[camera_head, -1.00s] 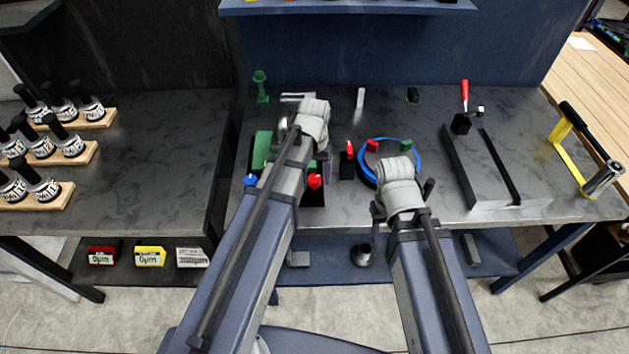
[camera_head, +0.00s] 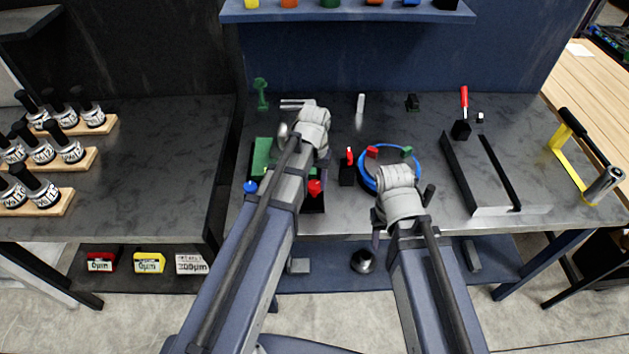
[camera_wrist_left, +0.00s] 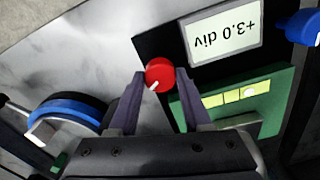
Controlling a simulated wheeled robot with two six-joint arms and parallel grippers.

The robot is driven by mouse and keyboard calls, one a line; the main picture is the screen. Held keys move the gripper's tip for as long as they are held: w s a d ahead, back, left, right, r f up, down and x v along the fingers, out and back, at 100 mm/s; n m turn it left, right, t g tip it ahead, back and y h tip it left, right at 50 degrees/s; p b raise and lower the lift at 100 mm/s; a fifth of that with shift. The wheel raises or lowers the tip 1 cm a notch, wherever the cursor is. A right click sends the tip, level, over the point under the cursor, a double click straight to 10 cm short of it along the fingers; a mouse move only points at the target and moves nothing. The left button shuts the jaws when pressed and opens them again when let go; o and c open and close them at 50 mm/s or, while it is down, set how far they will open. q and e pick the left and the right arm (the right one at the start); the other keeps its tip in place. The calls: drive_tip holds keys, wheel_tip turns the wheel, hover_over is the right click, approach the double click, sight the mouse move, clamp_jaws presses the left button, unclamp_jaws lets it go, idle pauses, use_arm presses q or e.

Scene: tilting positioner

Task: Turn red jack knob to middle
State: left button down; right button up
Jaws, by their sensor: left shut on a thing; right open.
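The red jack knob (camera_head: 315,188) sits at the front right of the tilting positioner; it also shows in the left wrist view (camera_wrist_left: 159,74) with a white pointer mark toward the lower left. My left gripper (camera_wrist_left: 160,84) has its two fingers on either side of the red knob and is shut on it. In the head view the left wrist covers much of the positioner. The positioner's green plate (camera_wrist_left: 240,104) carries a yellow level vial, and a display reads "+3.0 div" (camera_wrist_left: 224,33). My right gripper (camera_head: 402,234) is over the table's front; its fingers are mostly hidden.
A blue knob (camera_head: 250,186) is at the positioner's front left. A blue ring (camera_head: 417,177) with red and green blocks is right of it. A small black block with a red lever (camera_head: 348,168) stands between. A long grey fixture (camera_head: 460,180) lies further right.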

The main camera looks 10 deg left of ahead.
use_arm(q)
drive_tip(key=shift+n, duration=0.4)
drive_tip(key=n, duration=0.4)
drive_tip(key=shift+n, duration=0.4)
drive_tip(key=n, duration=0.5)
drive_tip(key=shift+n, duration=0.7)
drive_tip(key=shift+s, duration=0.1)
drive_tip(key=shift+c, duration=1.7)
unclamp_jaws()
